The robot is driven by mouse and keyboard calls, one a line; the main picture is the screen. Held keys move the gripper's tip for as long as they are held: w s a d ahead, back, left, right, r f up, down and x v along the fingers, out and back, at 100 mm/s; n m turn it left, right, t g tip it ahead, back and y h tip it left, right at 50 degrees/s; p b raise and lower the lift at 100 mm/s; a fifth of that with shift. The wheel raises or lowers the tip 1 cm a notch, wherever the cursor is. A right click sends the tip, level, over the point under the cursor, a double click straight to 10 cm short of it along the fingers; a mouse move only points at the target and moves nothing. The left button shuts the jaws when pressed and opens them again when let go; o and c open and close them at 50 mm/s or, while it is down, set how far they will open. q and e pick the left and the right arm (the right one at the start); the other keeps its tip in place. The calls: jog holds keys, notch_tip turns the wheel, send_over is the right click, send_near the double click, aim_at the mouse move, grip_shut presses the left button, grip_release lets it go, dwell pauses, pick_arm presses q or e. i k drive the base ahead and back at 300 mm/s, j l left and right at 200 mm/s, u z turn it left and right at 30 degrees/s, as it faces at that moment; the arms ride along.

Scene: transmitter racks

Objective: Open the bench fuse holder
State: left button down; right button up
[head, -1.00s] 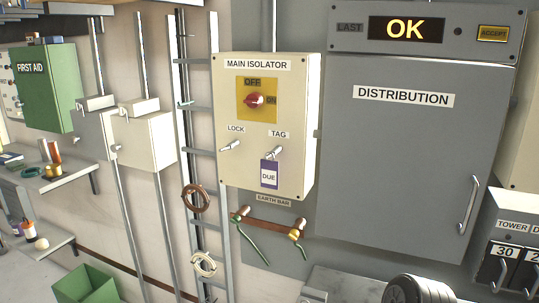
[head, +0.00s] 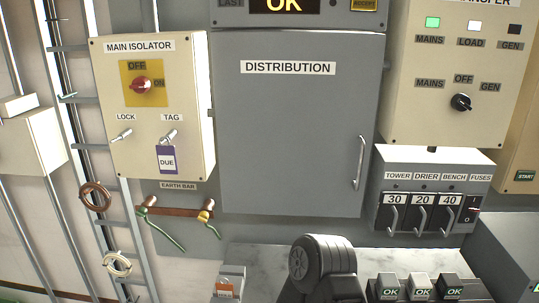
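The bench fuse holder (head: 449,201) is the third from the left in the grey fuse box (head: 433,164) at the right of the head view. It carries the number 40 and a pale curved pull handle. It looks seated in line with the tower holder (head: 394,200), marked 30, and the drier holder (head: 422,200), marked 20. A small dark switch marked O (head: 471,210) is just to its right. Neither of my grippers is in view. A dark rounded part, probably of my arm, shows at the bottom centre, below and left of the fuse box.
The grey distribution cabinet (head: 290,130), with a closed door, is left of the fuse box. The transfer panel (head: 445,60) is above it. Several small OK blocks (head: 420,285) stand on the bench below. A grey box (head: 515,245) is at the lower right.

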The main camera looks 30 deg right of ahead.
aim_at(446, 207)
jog(key=z, duration=2.1)
jog(key=l, duration=0.35)
